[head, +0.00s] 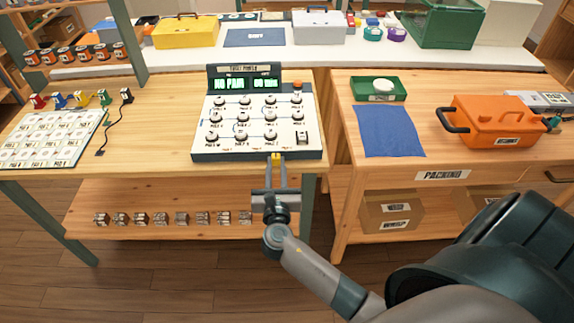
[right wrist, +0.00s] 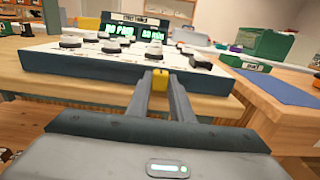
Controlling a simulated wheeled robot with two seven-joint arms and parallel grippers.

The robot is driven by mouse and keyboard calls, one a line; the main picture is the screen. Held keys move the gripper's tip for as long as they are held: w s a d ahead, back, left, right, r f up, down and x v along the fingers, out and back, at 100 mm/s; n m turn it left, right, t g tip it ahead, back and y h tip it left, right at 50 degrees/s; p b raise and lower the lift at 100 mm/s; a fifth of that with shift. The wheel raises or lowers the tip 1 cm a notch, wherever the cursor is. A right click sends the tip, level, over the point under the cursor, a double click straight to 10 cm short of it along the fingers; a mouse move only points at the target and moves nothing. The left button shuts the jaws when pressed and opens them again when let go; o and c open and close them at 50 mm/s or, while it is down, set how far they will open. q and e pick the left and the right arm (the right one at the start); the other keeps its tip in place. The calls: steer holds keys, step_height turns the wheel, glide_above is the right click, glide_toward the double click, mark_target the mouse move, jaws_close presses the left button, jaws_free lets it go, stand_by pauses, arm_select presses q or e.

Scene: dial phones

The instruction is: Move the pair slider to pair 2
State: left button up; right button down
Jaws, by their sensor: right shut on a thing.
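The control panel (head: 256,125) stands on the wooden table, a white sloped face with several round knobs and a dark front edge. Its green display (head: 229,83) reads what looks like "NO PAIR". My right gripper (head: 276,162) is at the panel's front edge, right of its middle. Its fingers are shut on a small yellow knob, apparently the pair slider (head: 276,156). The yellow knob also shows between the fingertips in the right wrist view (right wrist: 160,78). The slider's track and marks cannot be made out. My left gripper is not in view.
An orange button (head: 297,86) and a switch (head: 302,138) are on the panel's right side. A card sheet (head: 50,138) and colored plugs lie to the left. The packing table on the right holds a blue mat (head: 388,131) and an orange case (head: 492,122).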

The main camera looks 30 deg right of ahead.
mark_target(257, 156)
steer(key=w+a, duration=0.2)
steer(key=a, duration=0.1)
steer(key=w+a, duration=0.1)
steer(key=a, duration=0.1)
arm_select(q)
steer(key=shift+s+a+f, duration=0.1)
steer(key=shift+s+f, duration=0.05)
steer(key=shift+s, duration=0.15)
arm_select(e)
steer(key=shift+d, duration=0.1)
steer(key=c, duration=1.6)
jaws_free()
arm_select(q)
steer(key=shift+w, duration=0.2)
arm_select(e)
steer(key=shift+o, duration=0.2)
